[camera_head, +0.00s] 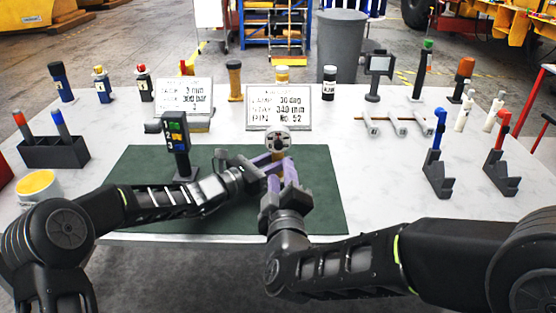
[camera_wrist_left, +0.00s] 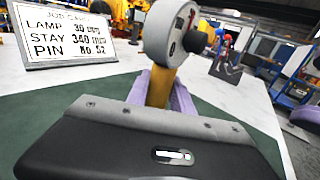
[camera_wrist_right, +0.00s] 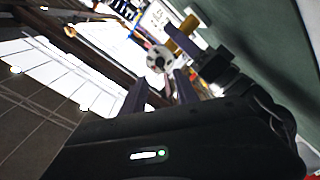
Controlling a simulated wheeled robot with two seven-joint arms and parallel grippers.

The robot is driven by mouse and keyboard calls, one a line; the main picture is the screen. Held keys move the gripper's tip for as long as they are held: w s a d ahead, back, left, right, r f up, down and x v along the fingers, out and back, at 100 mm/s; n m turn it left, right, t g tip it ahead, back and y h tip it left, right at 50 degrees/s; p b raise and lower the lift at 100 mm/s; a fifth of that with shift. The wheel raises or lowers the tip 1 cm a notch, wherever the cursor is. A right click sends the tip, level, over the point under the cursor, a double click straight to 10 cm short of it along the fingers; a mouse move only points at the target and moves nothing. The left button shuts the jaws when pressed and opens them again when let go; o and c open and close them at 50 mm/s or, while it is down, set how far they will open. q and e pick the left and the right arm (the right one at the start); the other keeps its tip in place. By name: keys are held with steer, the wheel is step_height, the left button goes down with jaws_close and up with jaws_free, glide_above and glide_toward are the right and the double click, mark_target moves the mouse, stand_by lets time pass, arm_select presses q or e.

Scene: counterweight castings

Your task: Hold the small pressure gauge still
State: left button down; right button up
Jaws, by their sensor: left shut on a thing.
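The small pressure gauge (camera_head: 278,140) has a round pale head on a brass stem and stands above the green mat (camera_head: 325,205). My left gripper (camera_head: 266,163) comes in from the left and is shut on the stem. In the left wrist view its purple fingers flank the brass stem (camera_wrist_left: 160,88) below the gauge head (camera_wrist_left: 166,34). My right gripper (camera_head: 282,177) is just in front of the gauge with its fingers apart. In the right wrist view the gauge face (camera_wrist_right: 160,58) shows beyond the open fingertips. I cannot tell whether the right fingers touch it.
A dark device with coloured buttons (camera_head: 176,140) stands on the mat's left. Two job cards (camera_head: 279,106) stand behind the mat. Bottles, wrenches (camera_head: 398,127) and black stands holding blue and red tools (camera_head: 437,178) line the table. A black pen block (camera_head: 55,152) sits left.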

mark_target(279, 147)
stand_by(0.7)
steer(key=shift+o, duration=0.5)
steer(key=shift+s+a, duration=0.1)
steer(key=shift+a, duration=0.05)
steer(key=m, duration=0.2)
steer(key=s+m, duration=0.1)
steer(key=m, duration=0.2)
steer(key=s+m, duration=0.1)
steer(key=m, duration=0.1)
steer(key=shift+s+m, duration=0.15)
steer(key=shift+m, duration=0.15)
steer(key=w, duration=1.2)
steer(key=shift+a, duration=0.15)
steer(key=shift+c, duration=0.3)
jaws_close()
